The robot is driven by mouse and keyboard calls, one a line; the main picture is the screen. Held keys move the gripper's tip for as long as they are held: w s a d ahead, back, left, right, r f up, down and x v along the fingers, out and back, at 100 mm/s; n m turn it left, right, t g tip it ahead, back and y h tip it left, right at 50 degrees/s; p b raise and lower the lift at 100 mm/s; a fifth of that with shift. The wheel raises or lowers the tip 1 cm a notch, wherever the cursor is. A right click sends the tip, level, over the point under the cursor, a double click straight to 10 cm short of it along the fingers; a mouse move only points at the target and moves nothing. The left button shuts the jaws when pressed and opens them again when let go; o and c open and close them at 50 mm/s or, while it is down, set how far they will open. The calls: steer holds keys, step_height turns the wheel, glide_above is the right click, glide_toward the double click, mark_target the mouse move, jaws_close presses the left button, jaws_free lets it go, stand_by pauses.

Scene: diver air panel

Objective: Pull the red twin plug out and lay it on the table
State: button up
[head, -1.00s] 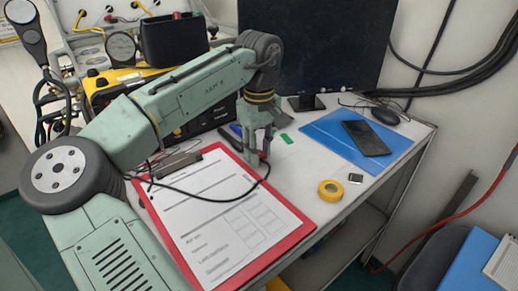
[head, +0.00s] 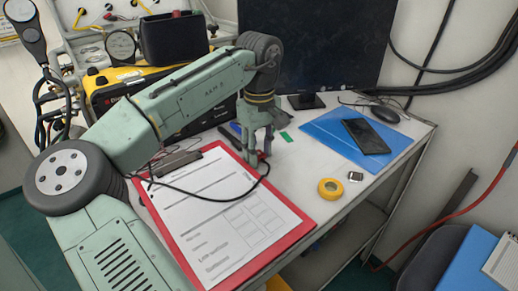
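My gripper (head: 257,157) points down over the table (head: 312,150), at the upper right edge of the red clipboard (head: 285,238). Its fingers look spread, with a light gap between them. The red plug (head: 262,156) shows as a small red spot low at the fingers, at the end of a black cable (head: 205,199) that loops over the clipboard's paper. The plug appears to be down at the table surface, but the fingers partly hide it. I cannot see its pins or tell whether a finger touches it.
A yellow-black air panel (head: 115,97) stands behind my arm. A monitor (head: 318,55) is at the back. A blue folder (head: 335,132) with a black phone (head: 366,137) lies to the right, and yellow tape (head: 330,188) nearer the front edge. Bare table lies between them and my gripper.

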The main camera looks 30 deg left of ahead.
steer(key=o, duration=0.3)
steer(key=shift+o, duration=0.2)
step_height(320, 180, up, 12)
stand_by(0.5)
